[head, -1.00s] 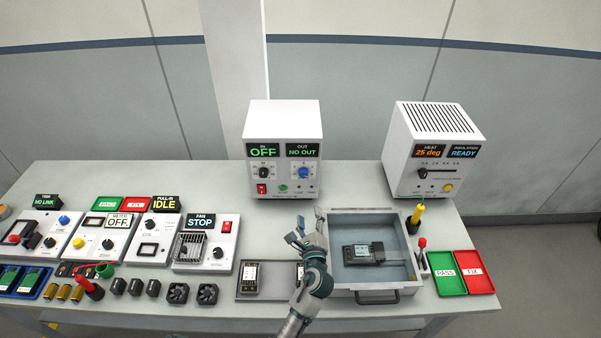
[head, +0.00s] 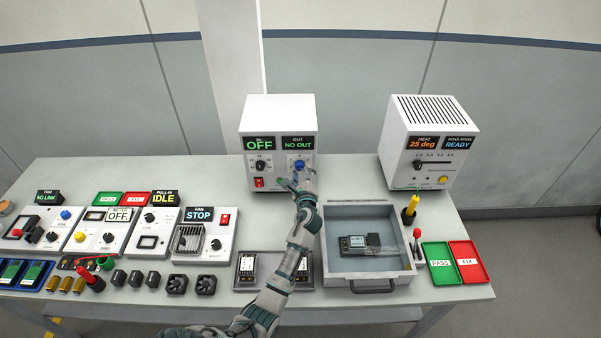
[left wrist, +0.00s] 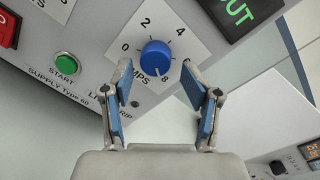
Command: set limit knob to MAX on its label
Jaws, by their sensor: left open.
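The white supply box (head: 277,112) has OFF and NO OUT displays. Its blue knob (head: 300,165) sits below NO OUT. My left gripper (head: 301,184) is in front of the panel, just below the knob. In the left wrist view my left gripper (left wrist: 157,76) is open, with its fingertips at either side of the knob's lower part, apparently not touching it.
The green START button (left wrist: 65,63) and red switch (left wrist: 8,25) are near the knob. An open tray (head: 338,265) with a module stands right of my arm. The heater box (head: 432,120) is at the back right. Several small devices fill the left bench.

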